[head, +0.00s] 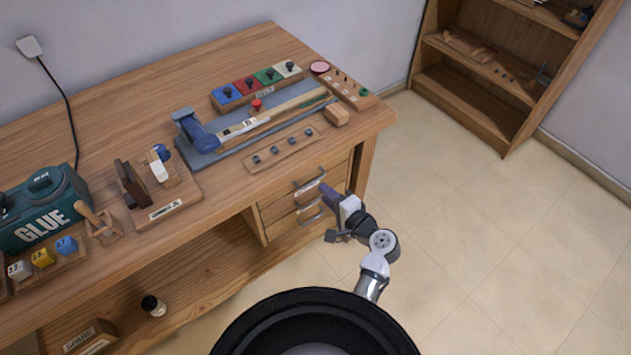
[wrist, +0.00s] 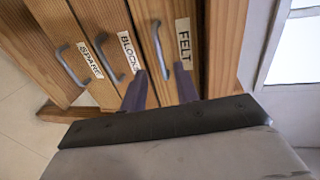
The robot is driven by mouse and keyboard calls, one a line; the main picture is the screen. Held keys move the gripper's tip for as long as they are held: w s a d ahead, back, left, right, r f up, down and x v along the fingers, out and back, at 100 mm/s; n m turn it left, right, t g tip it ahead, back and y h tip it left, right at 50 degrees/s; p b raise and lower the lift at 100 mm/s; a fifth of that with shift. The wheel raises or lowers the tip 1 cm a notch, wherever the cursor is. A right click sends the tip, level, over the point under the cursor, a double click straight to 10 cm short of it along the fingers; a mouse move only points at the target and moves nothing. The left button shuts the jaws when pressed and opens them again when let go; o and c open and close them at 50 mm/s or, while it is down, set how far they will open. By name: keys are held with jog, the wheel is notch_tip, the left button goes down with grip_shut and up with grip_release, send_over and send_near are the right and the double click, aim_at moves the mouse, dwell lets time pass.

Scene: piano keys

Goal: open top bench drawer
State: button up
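The bench's top drawer (wrist: 185,60), labelled FELT in the wrist view, is shut, with its front flush in the frame. Its grey bar handle (wrist: 157,48) shows in the wrist view, and the handle also shows in the head view (head: 309,183). My gripper (wrist: 162,90) is open and empty, its two dark fingers apart, one on each side of the line of the FELT handle's near end. I cannot tell whether a finger touches the handle. In the head view my gripper (head: 328,212) is just in front of the drawers, at the bench's right end.
The BLOCKS drawer (wrist: 107,35) and another labelled drawer (wrist: 72,50) lie below the top one, both shut with bar handles. The workbench (head: 130,80) carries tools, trays and a glue box (head: 45,208). Open floor (head: 470,230) lies to the right, with a shelf (head: 480,85) at the back.

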jog(key=p+x, duration=0.1)
jog(key=x, duration=0.5)
jog(key=shift+c, duration=0.4)
grip_shut()
